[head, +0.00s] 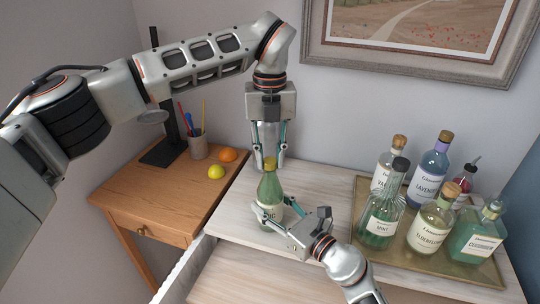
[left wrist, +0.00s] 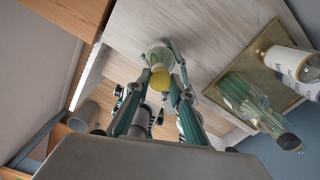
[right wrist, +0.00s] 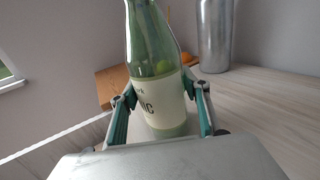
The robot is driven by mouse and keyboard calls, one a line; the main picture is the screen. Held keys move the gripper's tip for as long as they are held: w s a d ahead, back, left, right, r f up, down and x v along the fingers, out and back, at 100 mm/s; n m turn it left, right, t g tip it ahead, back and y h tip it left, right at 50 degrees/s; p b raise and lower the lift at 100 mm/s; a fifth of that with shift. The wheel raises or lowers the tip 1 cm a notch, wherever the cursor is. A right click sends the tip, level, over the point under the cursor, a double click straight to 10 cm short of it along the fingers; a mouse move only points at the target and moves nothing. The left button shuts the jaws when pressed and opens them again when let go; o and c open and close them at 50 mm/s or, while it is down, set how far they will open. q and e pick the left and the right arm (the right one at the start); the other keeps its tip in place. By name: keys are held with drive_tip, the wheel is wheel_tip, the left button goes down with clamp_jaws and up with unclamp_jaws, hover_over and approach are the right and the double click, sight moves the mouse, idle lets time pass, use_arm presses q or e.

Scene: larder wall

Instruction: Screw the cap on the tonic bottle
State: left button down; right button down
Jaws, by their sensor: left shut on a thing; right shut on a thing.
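The tonic bottle (head: 270,190), green glass with a cream label, stands upright on the pale wood top. It fills the middle of the right wrist view (right wrist: 160,100). My right gripper (head: 284,215) is shut on its body at label height, one finger on each side. My left gripper (head: 269,160) points straight down over the bottle's neck and is shut on the yellowish cap (left wrist: 160,79). The cap is in line with the bottle mouth. I cannot tell whether it touches the thread. The bottle's neck top is out of the right wrist view.
A silver cylinder (right wrist: 215,35) stands close behind the bottle. A brass tray (head: 364,250) with several bottles is at right. A lower wooden table (head: 130,190) at left bears a lemon (head: 216,172), an orange (head: 228,155) and a pen cup (head: 198,147).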

use_arm(q)
drive_tip(key=c, duration=1.7)
unclamp_jaws()
drive_tip(key=shift+r, duration=0.1)
wheel_tip(320, 180, up, 12)
use_arm(e)
drive_tip(key=c, duration=1)
unclamp_jaws()
drive_tip(key=v, duration=1.2)
